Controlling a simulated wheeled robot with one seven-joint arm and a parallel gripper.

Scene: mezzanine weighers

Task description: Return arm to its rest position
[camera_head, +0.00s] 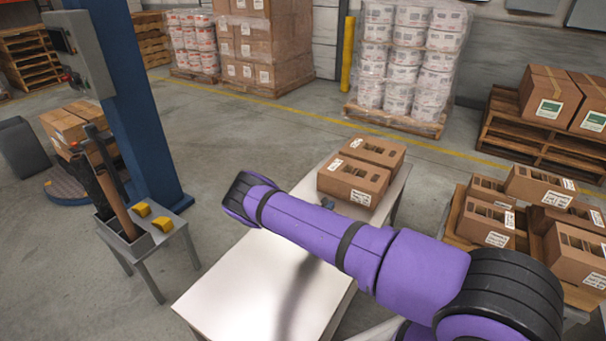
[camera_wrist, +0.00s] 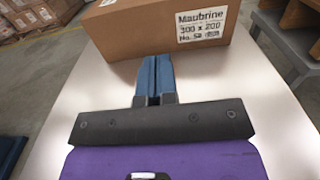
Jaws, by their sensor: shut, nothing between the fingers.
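My purple arm reaches across the white table (camera_head: 250,290) in the head view. My gripper (camera_head: 328,202) shows there only as a small dark shape beside the boxes. In the wrist view my gripper (camera_wrist: 153,75) has its two blue fingers together with nothing between them. The fingers point at the side of a brown carton (camera_wrist: 150,33) with a "Maubrine" label. I cannot tell whether the fingertips touch it. Two cartons (camera_head: 352,181) stand side by side at the table's far end.
A small stool (camera_head: 152,246) with yellow blocks stands left, by a blue column (camera_head: 140,110). Wrapped pallets (camera_head: 405,65) stand at the back. The table's near part is bare.

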